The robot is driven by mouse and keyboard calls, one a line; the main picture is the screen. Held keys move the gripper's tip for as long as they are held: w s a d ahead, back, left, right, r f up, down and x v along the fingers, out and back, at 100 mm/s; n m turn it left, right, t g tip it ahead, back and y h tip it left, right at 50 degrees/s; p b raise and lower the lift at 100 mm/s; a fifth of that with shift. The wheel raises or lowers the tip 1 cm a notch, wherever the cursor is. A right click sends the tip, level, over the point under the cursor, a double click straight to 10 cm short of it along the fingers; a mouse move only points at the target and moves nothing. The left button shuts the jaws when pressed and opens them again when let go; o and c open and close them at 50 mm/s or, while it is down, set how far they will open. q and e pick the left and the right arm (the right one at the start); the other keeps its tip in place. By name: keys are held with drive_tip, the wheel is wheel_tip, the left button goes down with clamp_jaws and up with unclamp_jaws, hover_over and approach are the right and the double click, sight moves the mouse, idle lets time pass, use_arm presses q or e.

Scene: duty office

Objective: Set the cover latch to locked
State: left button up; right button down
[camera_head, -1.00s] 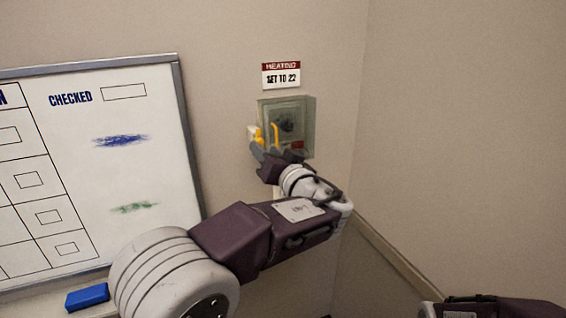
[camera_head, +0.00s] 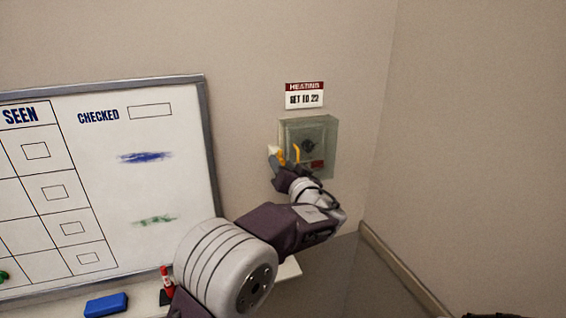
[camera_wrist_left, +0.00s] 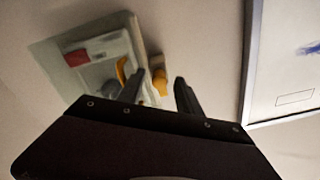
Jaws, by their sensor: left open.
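A clear greenish cover (camera_head: 326,133) stands on the wall over a control box with a dark round knob (camera_head: 309,146). A yellow latch piece (camera_head: 273,151) sits at the cover's left edge; it also shows in the left wrist view (camera_wrist_left: 159,84). A second, curved yellow piece (camera_head: 296,153) shows on the cover's front. My left gripper (camera_head: 284,161) is open at the cover's lower left. In the left wrist view its fingers (camera_wrist_left: 166,88) stand on either side of the latch piece; whether they touch it I cannot tell. The latch's setting is not readable. My right gripper is out of view.
A "HEATING SET TO 22" sign (camera_head: 304,96) hangs above the cover. A whiteboard (camera_head: 188,190) fills the left wall. A wall corner is close on the right.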

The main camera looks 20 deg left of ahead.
use_arm(q)
drive_tip(key=shift+s+d, duration=0.1)
drive_tip(key=shift+d, duration=0.05)
drive_tip(key=shift+c, duration=0.3)
clamp_jaws()
drive_tip(key=shift+f, duration=0.1)
drive_tip(key=shift+m+b, duration=4.6)
drive_tip(key=shift+m, duration=4.2)
drive_tip(key=shift+m, duration=0.3)
